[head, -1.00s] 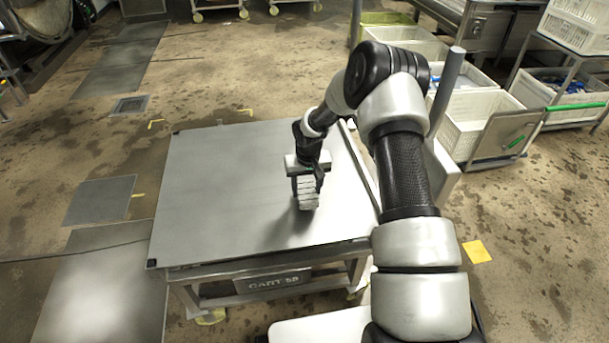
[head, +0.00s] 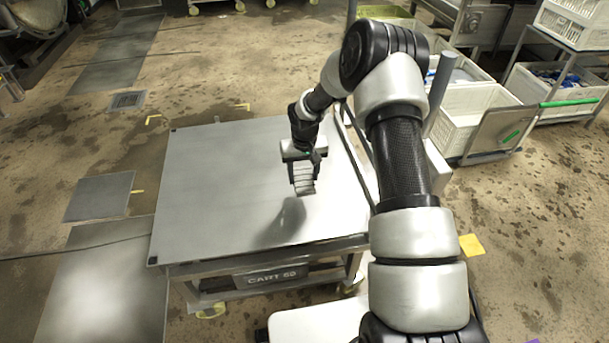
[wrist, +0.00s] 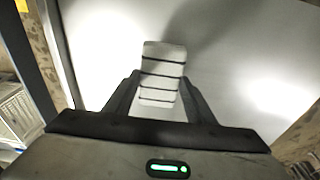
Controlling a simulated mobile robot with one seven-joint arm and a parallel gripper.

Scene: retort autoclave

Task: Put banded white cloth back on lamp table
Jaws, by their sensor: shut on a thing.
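The banded white cloth (head: 303,183) is a small white bundle with dark bands across it. My gripper (head: 306,163) is shut on it and holds it above the grey top of a cart (head: 215,185) marked "CART 58" or similar. A shadow lies on the cart top below and left of the cloth, apart from it. In the wrist view the cloth (wrist: 162,72) sticks out beyond the fingers of my gripper (wrist: 160,100), with several dark bands showing. I cannot pick out a lamp table by any lamp in these frames.
The rest of the cart top is bare. White crates (head: 467,118) stand on the floor at the right, near a steel rack with a green-handled panel (head: 500,130). Dark floor plates (head: 100,197) lie left of the cart. A yellow floor mark (head: 471,245) lies at the right.

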